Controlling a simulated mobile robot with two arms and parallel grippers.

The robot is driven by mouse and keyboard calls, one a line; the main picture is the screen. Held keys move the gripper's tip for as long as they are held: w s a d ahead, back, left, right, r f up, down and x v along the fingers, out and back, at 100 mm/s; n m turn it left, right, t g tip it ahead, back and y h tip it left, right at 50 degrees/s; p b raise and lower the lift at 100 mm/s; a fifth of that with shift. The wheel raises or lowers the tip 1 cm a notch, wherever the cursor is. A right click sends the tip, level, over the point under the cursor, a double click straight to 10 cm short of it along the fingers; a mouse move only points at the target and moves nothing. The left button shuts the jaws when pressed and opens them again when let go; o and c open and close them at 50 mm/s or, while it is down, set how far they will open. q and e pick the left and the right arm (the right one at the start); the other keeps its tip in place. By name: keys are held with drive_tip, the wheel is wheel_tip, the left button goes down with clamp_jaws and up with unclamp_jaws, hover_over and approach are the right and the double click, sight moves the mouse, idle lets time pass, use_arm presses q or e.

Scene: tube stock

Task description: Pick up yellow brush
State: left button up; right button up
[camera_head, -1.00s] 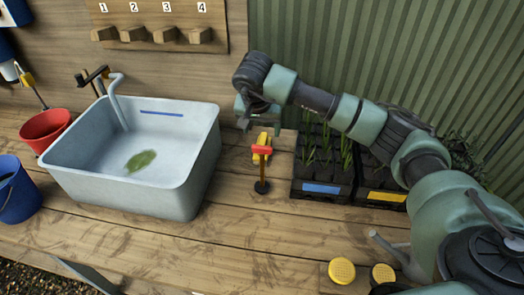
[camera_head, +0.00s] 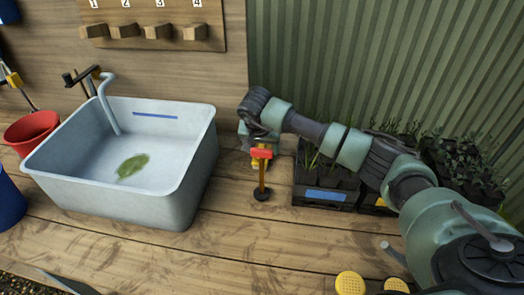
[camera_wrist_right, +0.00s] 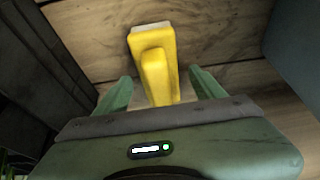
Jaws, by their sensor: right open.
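The yellow brush (camera_wrist_right: 155,50) lies on the wooden bench in the right wrist view, with a pale strip along its far end. My right gripper (camera_wrist_right: 160,82) is open, its two fingers on either side of the brush's near part. I cannot tell whether they touch it. In the head view my right gripper (camera_head: 258,136) is low over the bench, behind a small red-topped post, and hides most of the brush. My left gripper is not in view.
The red-topped post (camera_head: 262,175) stands just in front of my right gripper. A grey sink (camera_head: 180,195) is to the left, and black plant trays (camera_head: 322,197) are to the right. The front of the bench is mostly clear.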

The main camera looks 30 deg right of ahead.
clamp_jaws()
idle(0.3)
wheel_tip(320, 180, up, 20)
drive_tip(key=b, duration=0.1)
drive_tip(key=shift+b, duration=0.4)
drive_tip(key=c, duration=0.8)
unclamp_jaws()
drive_tip(key=c, duration=0.5)
